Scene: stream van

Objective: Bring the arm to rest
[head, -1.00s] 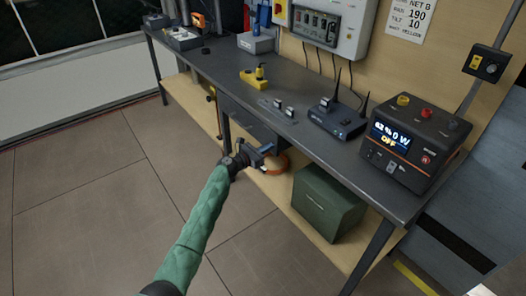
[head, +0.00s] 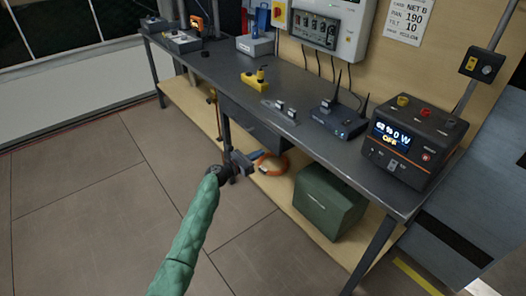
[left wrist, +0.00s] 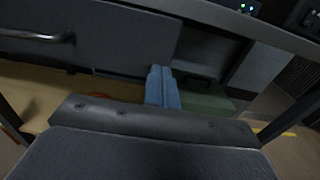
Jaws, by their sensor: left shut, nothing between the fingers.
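My left arm, in a green sleeve, reaches in from the bottom of the head view. My left gripper (head: 254,157) is in front of the workbench, below the level of its top and near the drawer (head: 252,125). In the left wrist view its two blue fingers (left wrist: 162,88) lie side by side, shut with nothing between them. The drawer front with its dark handle (left wrist: 38,36) shows beyond them. My right gripper is not in view.
The workbench (head: 225,78) carries a router (head: 338,120), a power unit (head: 408,140) and a yellow tool (head: 254,78). A green box (head: 328,200) and an orange coil (head: 273,165) are on the lower shelf. The floor (head: 90,210) at left is clear.

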